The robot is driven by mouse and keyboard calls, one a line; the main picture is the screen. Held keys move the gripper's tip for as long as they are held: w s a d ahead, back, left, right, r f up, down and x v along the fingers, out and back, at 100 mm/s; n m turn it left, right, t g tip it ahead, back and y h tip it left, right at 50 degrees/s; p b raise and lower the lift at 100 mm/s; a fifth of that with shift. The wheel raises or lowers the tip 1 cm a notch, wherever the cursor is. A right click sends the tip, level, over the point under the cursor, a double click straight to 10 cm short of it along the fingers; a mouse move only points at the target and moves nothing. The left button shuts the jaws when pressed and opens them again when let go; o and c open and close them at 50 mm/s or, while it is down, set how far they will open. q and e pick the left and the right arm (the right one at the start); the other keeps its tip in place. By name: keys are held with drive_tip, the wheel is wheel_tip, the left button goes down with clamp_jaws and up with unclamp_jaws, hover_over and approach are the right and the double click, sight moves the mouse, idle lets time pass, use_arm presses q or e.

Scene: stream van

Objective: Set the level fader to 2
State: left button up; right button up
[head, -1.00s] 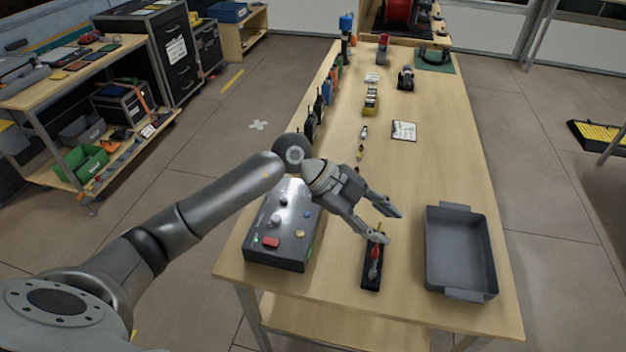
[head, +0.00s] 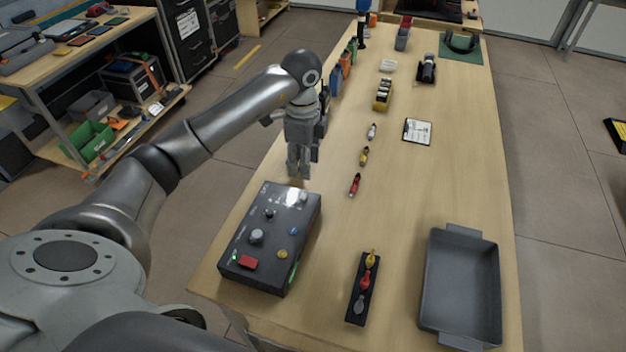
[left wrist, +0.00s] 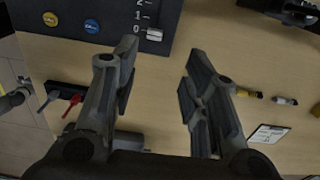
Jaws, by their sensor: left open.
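The dark control box (head: 268,240) lies on the bench and bears knobs, a red button and a level fader. The fader's pale cap (left wrist: 154,34) shows in the left wrist view beside the 0 mark, with 1 and 2 further along the scale. In the head view the fader (head: 303,197) is at the box's far right corner. My left gripper (head: 299,172) points down just beyond that corner, above the bench. In the left wrist view its open fingers (left wrist: 161,52) are empty, with the cap near the left finger but apart from it. My right gripper is out of view.
A black holder with colored plugs (head: 363,288) and a grey tray (head: 430,290) stand to the right.

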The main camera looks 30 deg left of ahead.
use_arm(q)
drive_tip(key=p, duration=0.1)
hover_over(303, 195)
drive_tip(key=f, duration=0.5)
drive_tip(key=shift+s, duration=0.3)
drive_tip(key=f, duration=0.3)
drive_tip(key=shift+w+f+p, duration=0.1)
drive_tip(key=shift+w+p, duration=0.15)
drive_tip(key=shift+p, duration=0.15)
wheel_tip(303, 195, down, 2)
drive_tip(key=c, duration=0.4)
drive_tip(key=shift+c, duration=2.5)
clamp_jaws()
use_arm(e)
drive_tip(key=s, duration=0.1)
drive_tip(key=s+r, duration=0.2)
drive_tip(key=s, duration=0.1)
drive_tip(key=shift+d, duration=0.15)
